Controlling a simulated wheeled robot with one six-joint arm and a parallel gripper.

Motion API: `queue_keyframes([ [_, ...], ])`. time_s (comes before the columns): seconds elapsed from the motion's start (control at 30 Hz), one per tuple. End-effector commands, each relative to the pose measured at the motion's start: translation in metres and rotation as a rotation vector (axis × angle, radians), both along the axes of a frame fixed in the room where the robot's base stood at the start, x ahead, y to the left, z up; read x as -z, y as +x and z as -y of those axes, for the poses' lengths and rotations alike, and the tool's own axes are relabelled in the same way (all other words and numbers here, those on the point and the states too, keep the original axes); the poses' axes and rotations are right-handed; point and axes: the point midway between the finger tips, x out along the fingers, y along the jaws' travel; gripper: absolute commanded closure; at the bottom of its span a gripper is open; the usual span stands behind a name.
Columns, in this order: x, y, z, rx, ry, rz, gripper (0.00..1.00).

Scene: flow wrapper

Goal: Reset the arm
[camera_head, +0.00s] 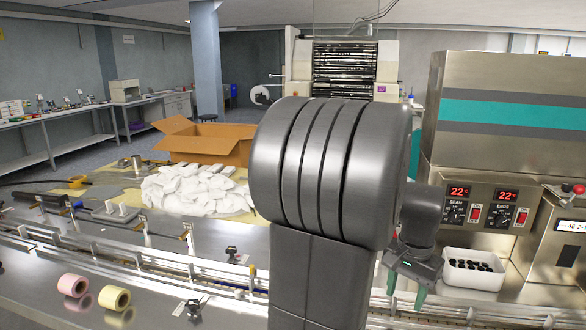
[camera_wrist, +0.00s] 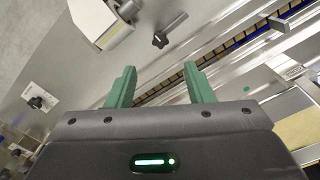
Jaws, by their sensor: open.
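My gripper (camera_head: 407,288) has green fingers and hangs over the machine's rail at the right in the head view, partly hidden behind my own arm. In the wrist view my gripper (camera_wrist: 160,88) shows two green fingers standing apart with nothing between them. My grey arm fills the middle of the head view and hides part of the machine behind it.
A white tray (camera_head: 474,274) of dark pieces stands right of my gripper, before the control panel (camera_head: 490,205). A conveyor (camera_head: 150,262) runs below. White packets (camera_head: 197,190), an open cardboard box (camera_head: 212,142), a pink roll (camera_head: 74,285) and a yellow roll (camera_head: 114,297) lie left.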

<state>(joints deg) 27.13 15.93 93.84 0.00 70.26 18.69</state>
Motion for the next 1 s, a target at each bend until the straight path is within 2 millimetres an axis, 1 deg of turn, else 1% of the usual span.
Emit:
queue_keyframes([
  [0.03, 0.012, 0.0, 0.0, 0.0, 0.001, -0.004, 0.52],
  [0.53, 0.113, -0.001, -0.001, 0.0, 0.002, -0.005, 0.52],
  [1.0, 0.111, 0.0, 0.0, -0.38, -0.001, 0.001, 0.52],
])
